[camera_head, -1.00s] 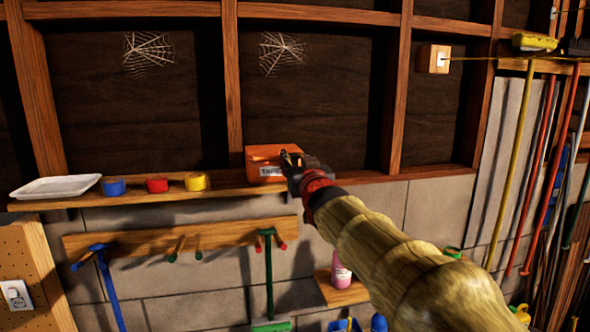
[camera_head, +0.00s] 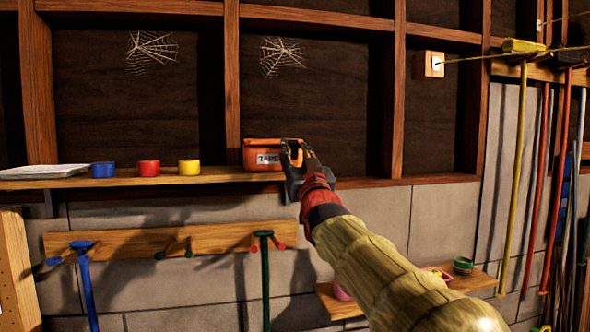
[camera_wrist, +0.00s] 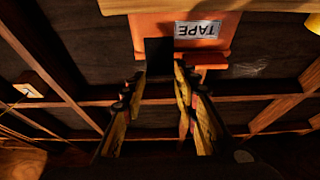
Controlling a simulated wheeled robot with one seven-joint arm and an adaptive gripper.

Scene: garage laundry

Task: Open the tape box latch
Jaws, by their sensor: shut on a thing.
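The orange tape box (camera_head: 259,154) with a white TAPE label stands on the wooden wall shelf. In the wrist view the box (camera_wrist: 155,31) appears upside down at the top. A dark flat piece (camera_wrist: 159,55), which looks like its latch, lies between the fingertips of my gripper (camera_wrist: 157,80). In the head view my gripper (camera_head: 291,154) is at the right part of the box front, shut on that piece. The fingers hide part of the box there. I cannot tell from these views whether the latch has turned or the lid has lifted.
Blue (camera_head: 103,169), red (camera_head: 149,168) and yellow (camera_head: 189,167) tape rolls and a white tray (camera_head: 45,171) sit on the shelf (camera_head: 222,175) to the left. A peg rail (camera_head: 130,240) with hanging tools is below. Long-handled tools hang at the right.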

